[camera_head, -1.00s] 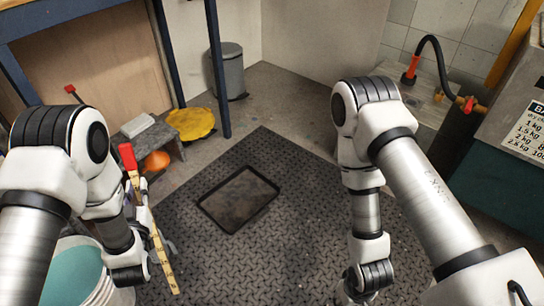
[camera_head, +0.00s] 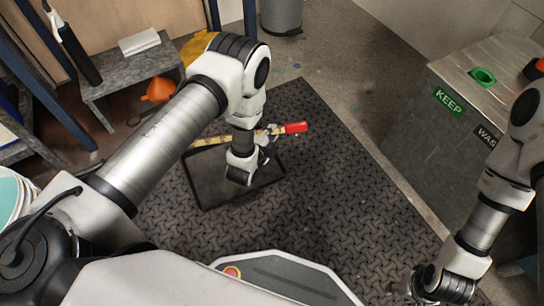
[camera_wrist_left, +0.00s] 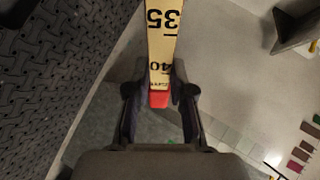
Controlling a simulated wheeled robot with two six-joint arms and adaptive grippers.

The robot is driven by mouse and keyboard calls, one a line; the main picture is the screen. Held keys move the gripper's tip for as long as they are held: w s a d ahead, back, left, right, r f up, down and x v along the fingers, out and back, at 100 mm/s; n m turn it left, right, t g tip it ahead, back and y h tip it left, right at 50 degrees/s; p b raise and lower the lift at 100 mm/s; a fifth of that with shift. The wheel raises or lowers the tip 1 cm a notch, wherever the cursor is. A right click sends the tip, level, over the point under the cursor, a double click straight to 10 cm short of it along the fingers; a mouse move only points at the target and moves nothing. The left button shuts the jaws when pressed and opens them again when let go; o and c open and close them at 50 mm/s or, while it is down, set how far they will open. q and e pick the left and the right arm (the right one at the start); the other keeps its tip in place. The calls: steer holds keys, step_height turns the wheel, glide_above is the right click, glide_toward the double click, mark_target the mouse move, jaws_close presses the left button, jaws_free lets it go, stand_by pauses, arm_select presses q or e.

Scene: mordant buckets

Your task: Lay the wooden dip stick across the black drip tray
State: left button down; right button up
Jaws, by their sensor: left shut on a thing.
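The wooden dip stick (camera_head: 213,140), a pale ruler-like strip with black numbers and a red end, lies sideways in the head view over the far part of the black drip tray (camera_head: 208,182). I cannot tell whether it touches the tray. My left gripper (camera_head: 266,142) is shut on the stick near its red end, and my wrist hides part of the tray. In the left wrist view the stick (camera_wrist_left: 162,40) runs between the fingers (camera_wrist_left: 159,92). My right gripper (camera_head: 418,284) is low at the right, away from the stick; its fingers are unclear.
The tray lies on a dark patterned mat (camera_head: 335,190). A grey bench (camera_head: 130,75) with an orange funnel (camera_head: 159,90) stands at the back left, and a grey bin (camera_head: 281,15) behind. A grey cabinet (camera_head: 435,140) with a KEEP label stands at the right.

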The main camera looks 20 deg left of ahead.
arm_select(q)
step_height(320, 180, down, 5)
steer(key=m+b, duration=0.1)
steer(key=m, duration=0.1)
steer(key=b, duration=1.2)
glide_above(270, 176)
step_height(270, 176, down, 14)
steer(key=shift+w+f, duration=0.1)
steer(key=shift+f, duration=0.05)
steer(key=shift+f+b, duration=0.35)
arm_select(e)
step_height(270, 176, down, 16)
steer(key=w, duration=0.1)
steer(key=shift+w+r+t, duration=0.25)
steer(key=shift+w+t, duration=0.05)
arm_select(q)
steer(key=c, duration=0.9)
jaws_free()
steer(key=shift+c, duration=0.2)
